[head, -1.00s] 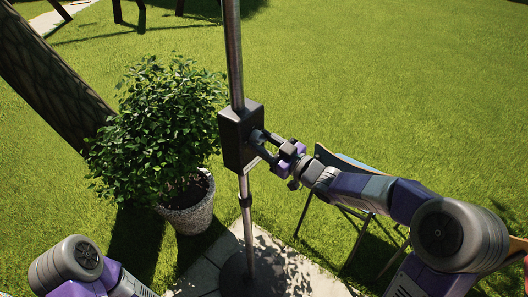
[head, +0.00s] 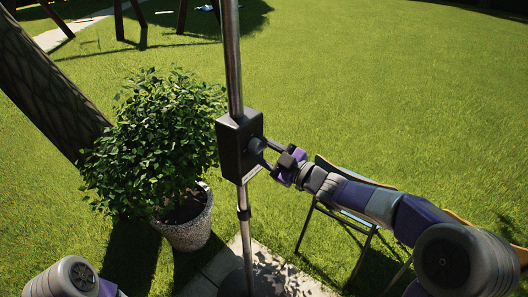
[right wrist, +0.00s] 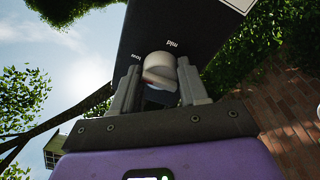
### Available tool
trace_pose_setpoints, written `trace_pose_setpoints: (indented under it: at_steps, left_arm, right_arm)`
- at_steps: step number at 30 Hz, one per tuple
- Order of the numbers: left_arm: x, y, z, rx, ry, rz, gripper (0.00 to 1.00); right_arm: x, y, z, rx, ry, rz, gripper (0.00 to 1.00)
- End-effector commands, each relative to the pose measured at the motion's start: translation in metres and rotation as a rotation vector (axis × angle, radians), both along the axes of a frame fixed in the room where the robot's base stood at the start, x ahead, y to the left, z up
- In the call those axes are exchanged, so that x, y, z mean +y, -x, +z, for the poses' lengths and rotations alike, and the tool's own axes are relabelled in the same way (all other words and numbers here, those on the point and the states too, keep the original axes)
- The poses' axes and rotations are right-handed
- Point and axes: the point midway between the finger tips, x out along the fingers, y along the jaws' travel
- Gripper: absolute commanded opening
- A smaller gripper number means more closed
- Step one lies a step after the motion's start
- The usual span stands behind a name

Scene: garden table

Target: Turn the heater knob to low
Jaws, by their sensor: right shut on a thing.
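The patio heater's black control box (head: 236,148) sits on a metal pole in the head view. Its round grey knob (head: 256,147) is on the box's right side. My right gripper (head: 265,152) is at the knob, fingers on either side. In the right wrist view the pale knob (right wrist: 160,68) sits between the two fingers, and the gripper is shut on it. My left gripper is out of view; only part of that arm shows.
A leafy potted plant (head: 158,140) stands left of the pole, in a speckled pot (head: 187,226). A folding chair (head: 338,222) stands right of the pole, under my right arm. A dark tree trunk (head: 48,85) leans at the left. Open lawn lies behind.

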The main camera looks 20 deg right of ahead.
Motion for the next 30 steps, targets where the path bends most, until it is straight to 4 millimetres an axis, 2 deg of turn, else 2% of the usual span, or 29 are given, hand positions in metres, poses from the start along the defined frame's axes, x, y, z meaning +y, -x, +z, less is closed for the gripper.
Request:
trace_pose_setpoints:
  at_steps: [4,5,9,10,20,30]
  left_arm:
    - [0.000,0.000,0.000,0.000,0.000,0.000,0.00]
    - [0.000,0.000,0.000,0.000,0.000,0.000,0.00]
    - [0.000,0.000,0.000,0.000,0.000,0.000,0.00]
    - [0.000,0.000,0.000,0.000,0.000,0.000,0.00]
    - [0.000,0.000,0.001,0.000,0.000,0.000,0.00]
    - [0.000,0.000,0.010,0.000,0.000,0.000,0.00]
  right_arm:
    - [0.000,0.000,-0.001,0.002,0.000,-0.001,0.13]
    - [0.000,0.000,-0.001,0.002,0.000,-0.001,0.45]
    - [0.000,0.000,-0.001,0.003,-0.001,-0.001,0.66]
    - [0.000,0.000,0.000,0.002,-0.001,0.000,0.68]
    - [-0.003,0.003,0.000,0.001,-0.001,-0.001,0.68]
    - [-0.036,0.045,-0.006,0.001,0.001,-0.003,0.68]
